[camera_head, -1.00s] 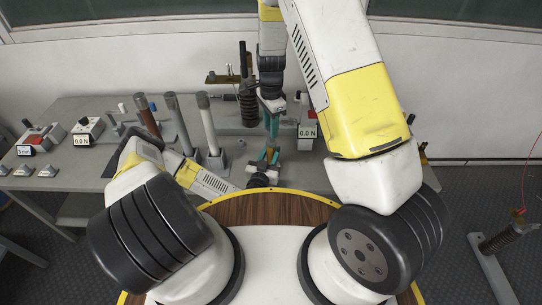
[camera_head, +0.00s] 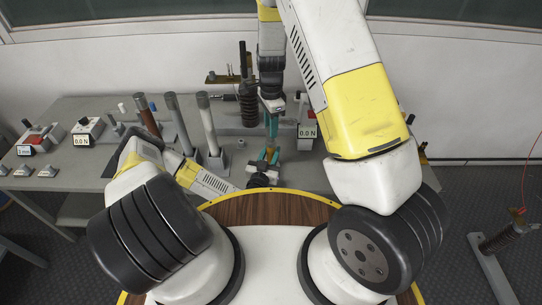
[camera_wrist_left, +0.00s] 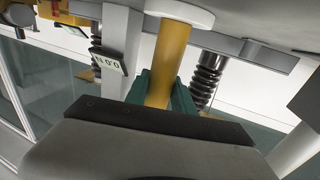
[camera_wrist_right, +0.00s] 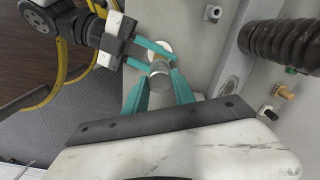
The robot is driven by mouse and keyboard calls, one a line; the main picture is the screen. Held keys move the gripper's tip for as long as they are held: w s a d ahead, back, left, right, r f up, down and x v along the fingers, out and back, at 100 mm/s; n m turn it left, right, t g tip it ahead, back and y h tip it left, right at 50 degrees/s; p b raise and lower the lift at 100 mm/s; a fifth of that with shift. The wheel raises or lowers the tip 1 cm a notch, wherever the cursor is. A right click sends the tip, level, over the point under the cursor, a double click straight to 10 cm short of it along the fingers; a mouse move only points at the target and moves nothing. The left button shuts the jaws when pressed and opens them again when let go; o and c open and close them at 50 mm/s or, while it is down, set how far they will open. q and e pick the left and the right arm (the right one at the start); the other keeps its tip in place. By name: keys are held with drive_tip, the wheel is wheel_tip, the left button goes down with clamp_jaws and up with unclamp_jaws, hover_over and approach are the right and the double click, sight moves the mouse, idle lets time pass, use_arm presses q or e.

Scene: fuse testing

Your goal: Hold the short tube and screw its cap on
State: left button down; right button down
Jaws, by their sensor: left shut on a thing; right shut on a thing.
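The short tube (camera_wrist_left: 171,62) is yellow-orange with a wide cream end in the left wrist view. My left gripper (camera_head: 268,156) is shut around it with teal fingers, also seen coming from the left in the right wrist view (camera_wrist_right: 146,56). My right gripper (camera_head: 271,127) hangs above it, fingers pointing down. In the right wrist view its teal fingers (camera_wrist_right: 160,80) are shut on a small grey round piece, the cap (camera_wrist_right: 160,68), in line with the tube. Whether cap and tube touch cannot be told. The tube's capped end is hidden in the left wrist view.
The grey table (camera_head: 238,160) has several standing tubes (camera_head: 208,125) on the left and a dark ribbed insulator (camera_head: 248,105) behind my grippers. A force display reading 0.0 N (camera_head: 307,131) stands close to the right. Small switches (camera_head: 47,171) lie at the far left.

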use_arm(q)
drive_tip(key=shift+f, duration=0.1)
use_arm(e)
drive_tip(key=c, duration=1.2)
unclamp_jaws()
drive_tip(key=shift+c, duration=0.2)
drive_tip(key=shift+r, duration=3.5)
use_arm(q)
drive_tip(key=c, duration=1)
unclamp_jaws()
use_arm(e)
drive_tip(key=shift+s, duration=0.15)
